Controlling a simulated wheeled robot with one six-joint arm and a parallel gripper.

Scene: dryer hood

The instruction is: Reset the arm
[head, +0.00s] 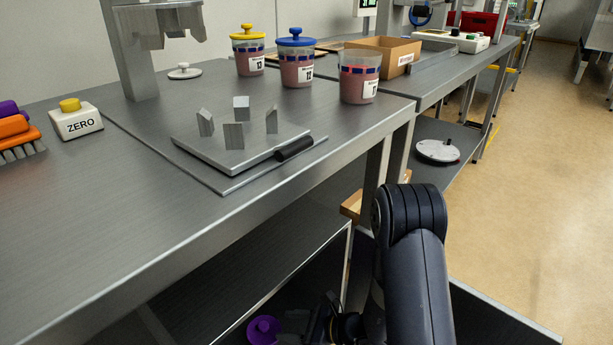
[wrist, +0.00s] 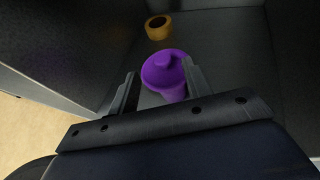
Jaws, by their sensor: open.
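My gripper (wrist: 162,92) is open in the wrist view, its two dark fingers spread wide apart. A purple knobbed piece (wrist: 165,75) shows between and just beyond the fingers, apparently not clasped. It also shows low in the head view (head: 264,329), beside the dark gripper parts at the bottom edge. My arm (head: 415,265) is bent and reaches down beside the bench, below the bench top. Its lower part is partly hidden in the head view.
An orange-yellow ring (wrist: 158,27) lies beyond the purple piece. A lower shelf (head: 270,245) is close to the arm. Floor is clear at right.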

